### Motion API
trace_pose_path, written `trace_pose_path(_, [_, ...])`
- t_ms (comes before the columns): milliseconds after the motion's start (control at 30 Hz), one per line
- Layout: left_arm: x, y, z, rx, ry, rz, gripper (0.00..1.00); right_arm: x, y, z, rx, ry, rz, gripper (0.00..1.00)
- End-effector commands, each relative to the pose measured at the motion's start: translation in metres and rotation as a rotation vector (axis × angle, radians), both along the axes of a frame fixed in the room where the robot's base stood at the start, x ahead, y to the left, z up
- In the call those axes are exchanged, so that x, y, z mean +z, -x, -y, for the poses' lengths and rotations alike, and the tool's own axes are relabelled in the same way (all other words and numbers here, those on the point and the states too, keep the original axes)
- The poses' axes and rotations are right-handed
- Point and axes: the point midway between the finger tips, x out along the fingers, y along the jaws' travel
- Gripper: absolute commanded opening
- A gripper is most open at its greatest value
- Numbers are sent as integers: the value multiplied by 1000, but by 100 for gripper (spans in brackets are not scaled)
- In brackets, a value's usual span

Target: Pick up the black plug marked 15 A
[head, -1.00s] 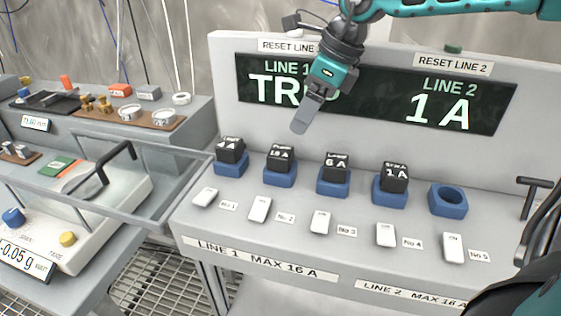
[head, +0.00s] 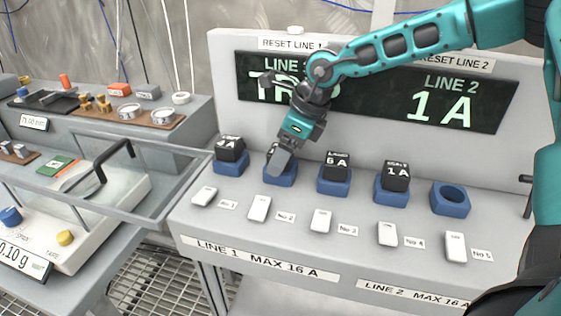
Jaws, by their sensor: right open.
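The black plug marked 15 A (head: 270,153) sits in the second blue socket from the left (head: 271,176), above the label No 2. My right gripper (head: 281,160) comes down from above, open, with its grey finger in front of this plug. The finger hides most of the plug and its marking, and I cannot tell whether it touches it. My left gripper is not in view.
Other black plugs stand close by in blue sockets: one at the left (head: 230,147), the 6 A plug (head: 337,163) and the 1 A plug (head: 398,174). The fifth socket (head: 450,198) is empty. White switches (head: 259,208) line the front. A display panel (head: 440,100) stands behind.

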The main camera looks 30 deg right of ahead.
Motion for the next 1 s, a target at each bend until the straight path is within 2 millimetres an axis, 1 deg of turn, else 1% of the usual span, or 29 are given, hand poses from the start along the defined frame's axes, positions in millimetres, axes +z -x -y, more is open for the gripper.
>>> trace_pose_path(233, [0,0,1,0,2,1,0,-1,0,0,0,0,0,83])
trace_pose_path(833, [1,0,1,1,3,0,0,-1,0,0,-1,0,0,26])
trace_pose_path(867, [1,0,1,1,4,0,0,-1,0,0,-1,0,0,23])
trace_pose_path(1000, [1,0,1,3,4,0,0,-1,0,0,0,-1,1,23])
